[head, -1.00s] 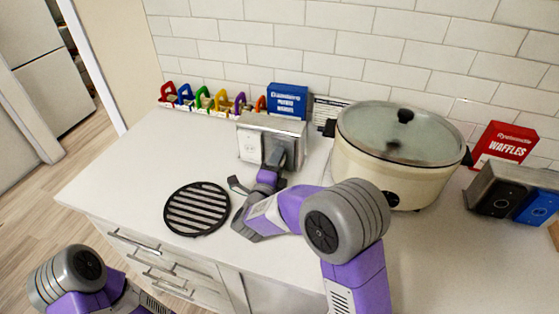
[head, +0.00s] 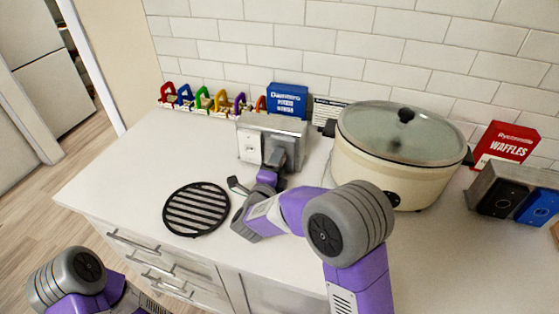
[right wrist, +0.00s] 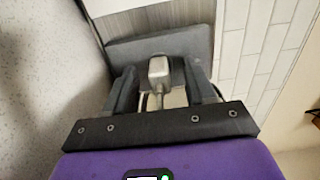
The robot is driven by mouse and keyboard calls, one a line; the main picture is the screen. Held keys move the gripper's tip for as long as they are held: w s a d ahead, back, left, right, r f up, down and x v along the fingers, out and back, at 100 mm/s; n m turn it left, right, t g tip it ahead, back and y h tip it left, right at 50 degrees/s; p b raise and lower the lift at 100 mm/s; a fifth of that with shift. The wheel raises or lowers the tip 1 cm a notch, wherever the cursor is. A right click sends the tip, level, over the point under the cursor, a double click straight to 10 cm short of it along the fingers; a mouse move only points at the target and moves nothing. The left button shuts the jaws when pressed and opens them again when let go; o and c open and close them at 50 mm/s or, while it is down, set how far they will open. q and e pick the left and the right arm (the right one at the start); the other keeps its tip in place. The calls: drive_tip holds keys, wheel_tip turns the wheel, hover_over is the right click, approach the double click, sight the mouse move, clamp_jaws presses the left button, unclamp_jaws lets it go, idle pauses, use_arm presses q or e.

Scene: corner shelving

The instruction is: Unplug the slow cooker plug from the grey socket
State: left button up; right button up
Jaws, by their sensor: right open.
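The metal outlet box (head: 272,122) stands on the counter, with a white socket (head: 249,148) on its front left. The grey socket plate (right wrist: 158,47) shows in the right wrist view, with a pale plug (right wrist: 159,70) in front of it and a cord running down from the plug. My right gripper (right wrist: 161,88) is open, one finger on each side of the plug; I cannot tell whether they touch it. In the head view my right gripper (head: 280,157) is at the box's right front and hides the plug. The cream slow cooker (head: 400,180) is right of the box.
A round black trivet (head: 196,209) lies front left of the box. Coloured padlock-like items (head: 203,98) and a blue carton (head: 288,100) stand behind. A red waffles box (head: 504,146) and another outlet box (head: 492,190) are at right.

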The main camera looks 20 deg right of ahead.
drive_tip(key=shift+b, duration=0.4)
drive_tip(key=shift+c, duration=0.4)
clamp_jaws()
drive_tip(key=shift+s, duration=0.1)
drive_tip(key=shift+s+a+f, duration=0.1)
drive_tip(key=shift+a, duration=0.05)
drive_tip(key=shift+b+v, duration=1.1)
drive_tip(key=shift+v, duration=1.65)
